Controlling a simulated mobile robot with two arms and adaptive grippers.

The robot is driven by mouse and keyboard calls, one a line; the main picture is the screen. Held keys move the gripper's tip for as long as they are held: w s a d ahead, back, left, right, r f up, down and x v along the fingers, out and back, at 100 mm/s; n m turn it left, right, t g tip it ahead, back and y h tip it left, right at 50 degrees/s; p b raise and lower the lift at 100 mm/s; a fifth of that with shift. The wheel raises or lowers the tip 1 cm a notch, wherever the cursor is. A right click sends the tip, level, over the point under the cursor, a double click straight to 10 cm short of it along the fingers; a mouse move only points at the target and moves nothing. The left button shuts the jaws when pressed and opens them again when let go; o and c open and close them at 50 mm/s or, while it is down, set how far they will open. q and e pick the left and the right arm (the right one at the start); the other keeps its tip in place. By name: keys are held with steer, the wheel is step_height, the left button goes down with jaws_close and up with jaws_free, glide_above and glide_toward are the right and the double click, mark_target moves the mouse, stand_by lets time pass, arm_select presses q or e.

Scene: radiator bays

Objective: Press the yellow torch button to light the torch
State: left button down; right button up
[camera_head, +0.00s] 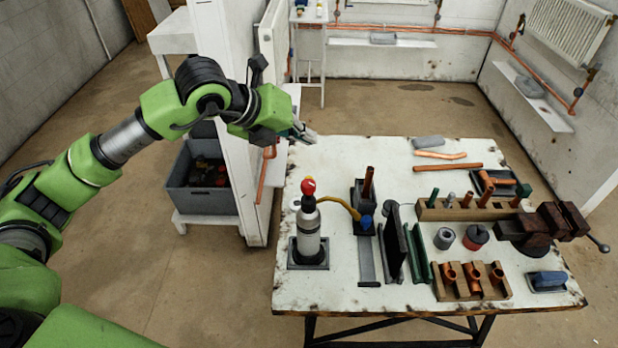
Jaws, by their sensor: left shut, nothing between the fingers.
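My left gripper (303,134) is shut and empty. It hangs over the far left corner of the white workbench, beyond the gas bottle and apart from it. The grey gas bottle (309,235) stands upright in a dark square base near the bench's left edge, with a red knob (308,187) on top. A yellow hose (342,205) runs from its top to a dark holder (359,193) with a copper-coloured tube and a blue part (366,221). No flame shows. My right gripper is not in view.
The workbench (345,160) is clear at its far left. A dark upright panel (394,245), wooden racks of copper fittings (472,290) and a vise (545,225) fill its middle and right. A white post (232,190) and grey crate (200,201) stand left of the bench.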

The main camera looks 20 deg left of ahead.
arm_select(q)
step_height(320, 180, down, 8)
steer(key=b, duration=0.3)
steer(key=shift+r+b, duration=0.2)
steer(key=shift+b, duration=0.2)
steer(key=shift+f+b, duration=0.55)
steer(key=shift+b, duration=0.1)
steer(key=shift+r, duration=0.1)
stand_by(0.3)
steer(key=shift+f+b, duration=0.45)
steer(key=shift+b, duration=0.2)
